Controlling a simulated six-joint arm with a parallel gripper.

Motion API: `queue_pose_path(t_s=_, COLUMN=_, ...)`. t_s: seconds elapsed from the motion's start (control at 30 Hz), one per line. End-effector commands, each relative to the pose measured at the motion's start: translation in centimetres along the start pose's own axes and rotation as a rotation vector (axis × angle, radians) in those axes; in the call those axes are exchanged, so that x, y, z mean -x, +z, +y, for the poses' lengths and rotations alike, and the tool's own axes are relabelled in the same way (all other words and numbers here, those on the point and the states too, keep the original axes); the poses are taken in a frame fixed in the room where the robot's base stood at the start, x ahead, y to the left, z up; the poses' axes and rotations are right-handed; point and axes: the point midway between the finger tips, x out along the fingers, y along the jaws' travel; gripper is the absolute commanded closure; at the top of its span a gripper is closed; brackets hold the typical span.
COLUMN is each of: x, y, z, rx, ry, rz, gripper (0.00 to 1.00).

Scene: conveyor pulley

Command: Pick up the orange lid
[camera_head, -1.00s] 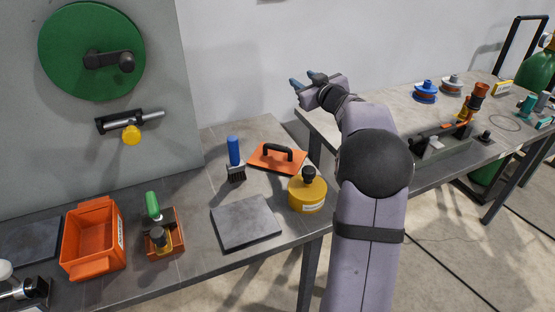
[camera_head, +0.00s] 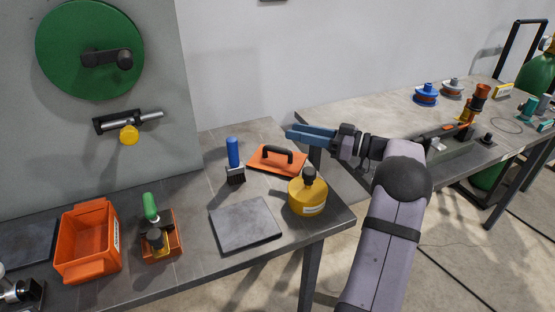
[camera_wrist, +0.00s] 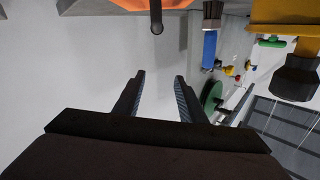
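The orange lid (camera_head: 262,163) lies flat on the near table, with a black bar handle (camera_head: 278,153) on top. Part of its orange surface (camera_wrist: 125,4) and the handle show at the top edge of the wrist view. My gripper (camera_head: 289,134) is above and just behind the lid's right side in the head view, pointing left and apart from it. In the wrist view my gripper (camera_wrist: 160,77) has its two fingers spread with nothing between them.
A yellow canister (camera_head: 308,196) stands right of the lid, and a blue-handled brush (camera_head: 234,160) stands to its left. A grey plate (camera_head: 245,225) lies in front. An orange bin (camera_head: 90,240) and a green-handled tool (camera_head: 151,208) are farther left.

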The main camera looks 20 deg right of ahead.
Motion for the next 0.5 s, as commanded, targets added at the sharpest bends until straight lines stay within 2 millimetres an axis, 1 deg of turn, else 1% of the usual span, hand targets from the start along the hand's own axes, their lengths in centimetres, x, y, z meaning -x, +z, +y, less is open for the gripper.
queue_pose_path(t_s=0.17, x=0.0, y=2.5, z=0.5, rx=-0.004, ry=0.001, rz=0.0, gripper=0.63)
queue_pose_path(t_s=0.4, x=0.0, y=6.4, z=1.3, rx=-0.003, ry=0.001, rz=0.001, gripper=0.63)
queue_pose_path(t_s=0.5, x=0.0, y=7.6, z=1.5, rx=-0.001, ry=0.001, rz=0.001, gripper=0.63)
